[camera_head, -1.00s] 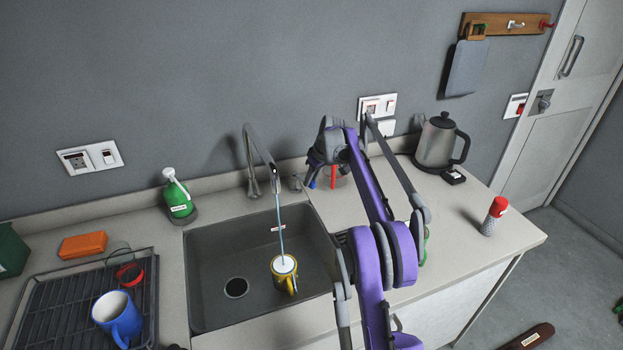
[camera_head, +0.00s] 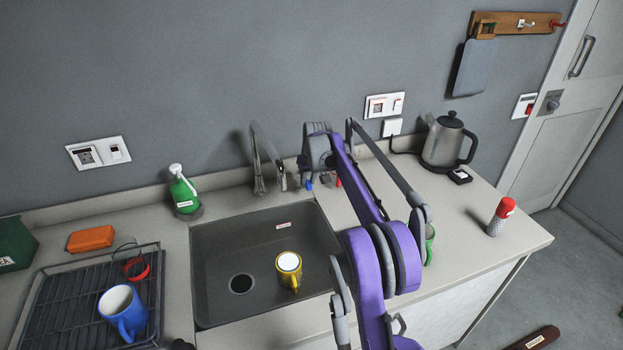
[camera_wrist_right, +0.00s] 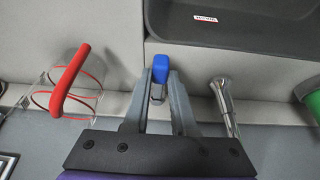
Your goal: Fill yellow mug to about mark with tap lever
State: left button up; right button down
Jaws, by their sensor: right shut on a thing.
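The yellow mug (camera_head: 289,282) stands upright in the sink (camera_head: 215,300), right of the drain. Its top looks white inside; no mark or fill level can be made out. The grey tap (camera_head: 258,165) arches at the back of the sink, and no water stream shows. My right gripper (camera_wrist_right: 160,88) is shut on the blue-tipped tap lever (camera_wrist_right: 159,68) in the right wrist view, beside the tap spout (camera_wrist_right: 222,105). In the head view my purple arm hides most of that grip. My left gripper is out of view.
A drying rack (camera_head: 50,310) with a blue mug (camera_head: 122,312) is at left. A green bottle (camera_head: 183,192) stands left of the tap. A red-handled clear vessel (camera_wrist_right: 72,80) is close beside my right gripper. A kettle (camera_head: 447,143) and red-topped shaker (camera_head: 501,215) are at right.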

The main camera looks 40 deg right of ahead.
jog(key=c, duration=0.7)
grip_release()
jog(key=v, duration=1)
jog(key=shift+s+a+r, duration=0.1)
jog(key=shift+s+r, duration=0.05)
jog(key=shift+r, duration=0.2)
